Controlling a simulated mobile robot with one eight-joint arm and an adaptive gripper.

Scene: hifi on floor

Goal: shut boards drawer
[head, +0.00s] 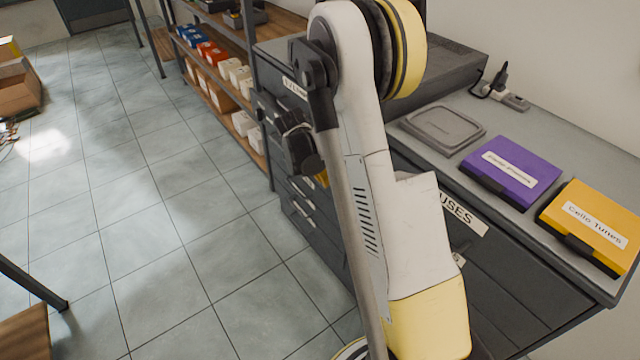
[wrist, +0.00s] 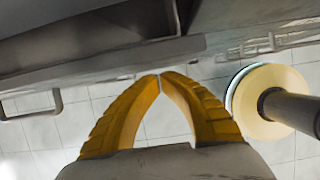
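The dark grey drawer cabinet (head: 520,290) fills the right side of the head view. No label reading "boards" can be read, so I cannot tell for certain which drawer it is. In the wrist view, a dark grey drawer (wrist: 95,50) with a front edge and a metal handle (wrist: 45,108) lies at the top left. It appears to stand open, but how far is unclear. My gripper (wrist: 160,76) has its yellow fingers shut, tips together, with nothing between them, close to the drawer's edge; contact is unclear. In the head view my arm hides most of the drawer fronts.
A grey case (head: 443,130), a purple case (head: 508,172) and a yellow case (head: 590,225) lie on the cabinet top. A shelf (head: 225,105) with small boxes stands beyond. The tiled floor (head: 150,220) to the left is mostly clear.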

